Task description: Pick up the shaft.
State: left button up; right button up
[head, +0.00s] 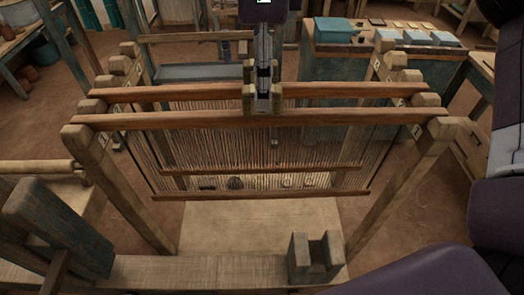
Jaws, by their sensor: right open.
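Two shafts hang in the wooden loom frame, each with a long reddish-brown top bar and pale vertical heddles below. The front shaft's top bar (170,120) spans the two front posts, and the rear shaft's top bar (170,94) runs parallel behind it. Lower bars (220,195) show beneath the heddles. My right gripper (263,104) reaches in from the top centre, pointing down at the middle of the top bars. It is open and overlaps the rear bar in the picture. I cannot tell whether it touches either bar. My left gripper is out of view.
Pale posts (410,165) flank the shafts. A notched wooden block (314,258) stands on the front beam (205,270). A bench with a teal box (337,31) and blue trays is at the back right.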

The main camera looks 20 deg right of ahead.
jog(key=shift+f, duration=1.1)
grip_shut()
jog(key=shift+r, duration=0.1)
